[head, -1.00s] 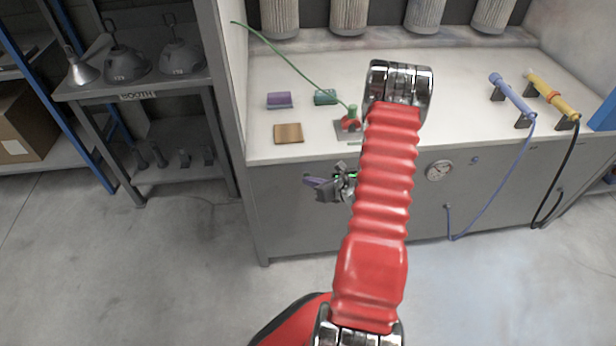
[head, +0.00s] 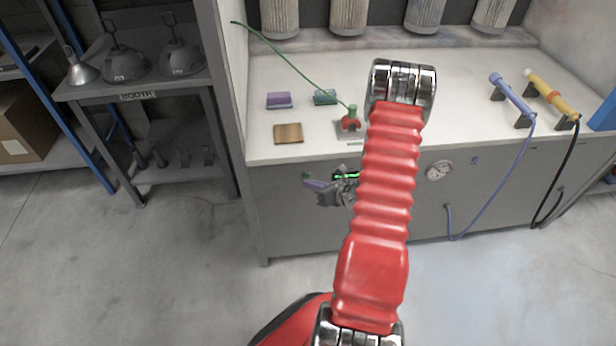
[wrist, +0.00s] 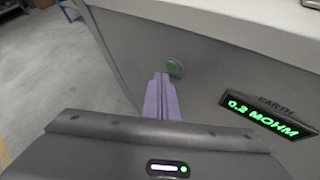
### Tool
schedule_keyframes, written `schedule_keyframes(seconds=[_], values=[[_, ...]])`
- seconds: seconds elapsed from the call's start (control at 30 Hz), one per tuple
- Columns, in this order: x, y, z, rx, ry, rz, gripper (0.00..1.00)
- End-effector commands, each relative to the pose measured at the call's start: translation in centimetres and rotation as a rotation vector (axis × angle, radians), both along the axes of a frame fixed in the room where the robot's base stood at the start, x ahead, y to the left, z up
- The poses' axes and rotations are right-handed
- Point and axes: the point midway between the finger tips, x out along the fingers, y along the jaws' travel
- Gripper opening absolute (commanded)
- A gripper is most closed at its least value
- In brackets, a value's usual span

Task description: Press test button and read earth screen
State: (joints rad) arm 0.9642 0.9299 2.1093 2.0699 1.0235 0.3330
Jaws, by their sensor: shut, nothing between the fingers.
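The round green test button (wrist: 174,66) is on the grey front panel of the bench, and it also shows in the head view (head: 306,175). The earth screen (wrist: 266,117), labelled EARTH, is lit with green text reading "0.2 MOHM". In the head view the screen (head: 346,175) is small and partly behind my arm. My gripper (wrist: 160,76) is shut and empty, with its purple fingers just below the button in the wrist view. In the head view my gripper (head: 314,185) is just below and right of the button; the exact gap cannot be told.
A green cable runs to a red clamp (head: 350,122) on the white bench top (head: 440,125). A wooden block (head: 288,133) and a purple block (head: 279,100) lie nearby. A gauge (head: 439,170) is right of my arm. The floor in front is clear.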

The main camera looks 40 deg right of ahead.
Motion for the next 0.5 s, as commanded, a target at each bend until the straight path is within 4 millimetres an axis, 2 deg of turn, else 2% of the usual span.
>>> schedule_keyframes(seconds=[0.27,0.5], values=[[-0.2,0.1,0.0,0.001,0.000,0.000,0.00],[-1.5,0.9,0.0,0.001,0.001,-0.002,0.00]])
